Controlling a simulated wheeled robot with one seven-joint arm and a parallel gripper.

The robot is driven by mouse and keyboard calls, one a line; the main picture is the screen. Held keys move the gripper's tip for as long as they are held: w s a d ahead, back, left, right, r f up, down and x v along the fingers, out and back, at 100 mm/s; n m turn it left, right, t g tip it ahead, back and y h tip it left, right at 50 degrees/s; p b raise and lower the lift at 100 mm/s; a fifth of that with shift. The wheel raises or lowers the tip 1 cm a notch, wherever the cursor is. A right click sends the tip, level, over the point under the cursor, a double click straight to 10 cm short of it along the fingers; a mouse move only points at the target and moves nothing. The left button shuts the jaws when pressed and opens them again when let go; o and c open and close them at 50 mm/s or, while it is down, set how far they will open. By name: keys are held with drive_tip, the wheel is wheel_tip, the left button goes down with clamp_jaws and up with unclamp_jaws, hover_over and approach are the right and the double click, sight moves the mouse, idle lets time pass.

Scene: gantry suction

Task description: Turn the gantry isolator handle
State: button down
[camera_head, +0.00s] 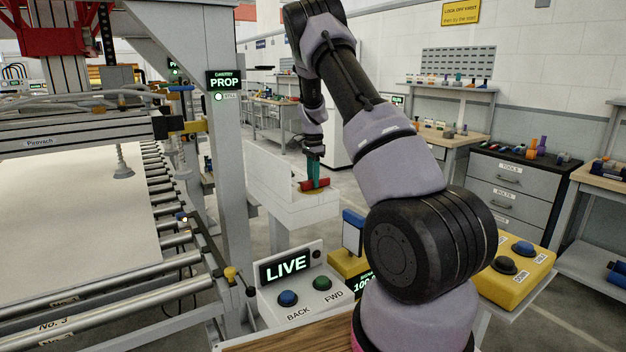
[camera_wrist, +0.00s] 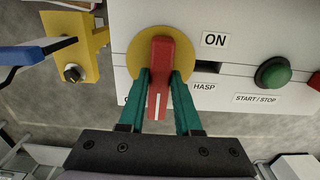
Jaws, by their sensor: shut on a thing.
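The isolator handle (camera_wrist: 158,82) is a red bar with a white line near its end, set on a yellow round plate (camera_wrist: 140,50) on a white box. In the wrist view it lies along the picture's vertical, its white-lined end toward my gripper. My gripper (camera_wrist: 160,85) has its two green fingers on either side of the handle, shut on it. In the head view the red handle (camera_head: 318,184) is on the white cabinet (camera_head: 270,185) beyond my arm, with my gripper (camera_head: 314,178) at it. An ON label (camera_wrist: 214,40) is beside the plate; another label is mostly hidden by a finger.
A green button (camera_wrist: 273,73) and a HASP slot (camera_wrist: 208,67) are on the same box. A lit LIVE panel (camera_head: 286,264) with BACK and FWD buttons stands in front. The gantry roller bed (camera_head: 180,235) is at left, a yellow button box (camera_head: 515,275) at right.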

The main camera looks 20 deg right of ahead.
drive_tip(key=shift+r, duration=0.1)
drive_tip(key=c, duration=0.6)
unclamp_jaws()
wheel_tip(320, 180, up, 11)
